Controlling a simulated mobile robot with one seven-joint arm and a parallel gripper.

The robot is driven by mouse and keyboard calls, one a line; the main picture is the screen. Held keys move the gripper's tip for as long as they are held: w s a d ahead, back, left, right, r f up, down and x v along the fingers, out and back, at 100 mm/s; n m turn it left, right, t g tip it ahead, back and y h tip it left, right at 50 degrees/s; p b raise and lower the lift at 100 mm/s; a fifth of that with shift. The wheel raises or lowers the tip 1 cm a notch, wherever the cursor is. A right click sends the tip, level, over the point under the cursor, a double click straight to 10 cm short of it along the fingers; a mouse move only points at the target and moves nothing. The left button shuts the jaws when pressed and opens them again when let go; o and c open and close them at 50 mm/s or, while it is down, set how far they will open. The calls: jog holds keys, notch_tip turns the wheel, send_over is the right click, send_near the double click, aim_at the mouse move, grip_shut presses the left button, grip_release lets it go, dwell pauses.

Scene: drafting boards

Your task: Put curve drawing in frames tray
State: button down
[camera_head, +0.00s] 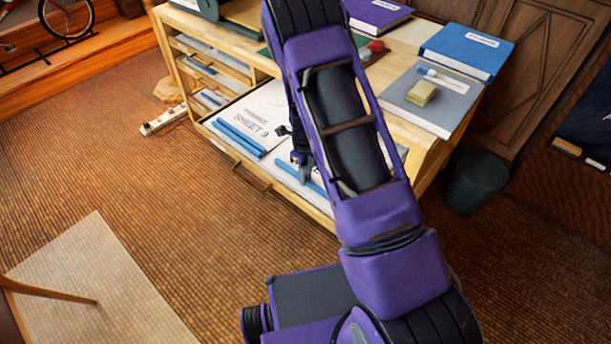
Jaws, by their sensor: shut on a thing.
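A wooden drawer cabinet (408,143) has an open lower tray (236,153) pulled out at its front. A white sheet marked "SHEET 9" (270,104) lies in this tray, with smaller print I cannot read. Blue bars (240,138) lie along the tray's front. My gripper (304,178) is low over the tray's right part, shut at another blue bar (315,187); my arm hides much of this spot. I cannot tell which sheet is the curve drawing, nor which tray is the frames tray.
Shallower trays (213,70) with blue bars sit above the open one. On top are a blue book (466,50), a purple book (377,12), and a grey board with a yellow block (421,93). A power strip (163,121) and green bin (476,182) stand beside the cabinet.

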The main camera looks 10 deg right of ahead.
jog(key=shift+f, duration=0.1)
jog(key=c, duration=0.8)
grip_release()
jog(key=shift+c, duration=0.2)
notch_tip(320, 180, up, 12)
jog(key=p, duration=0.2)
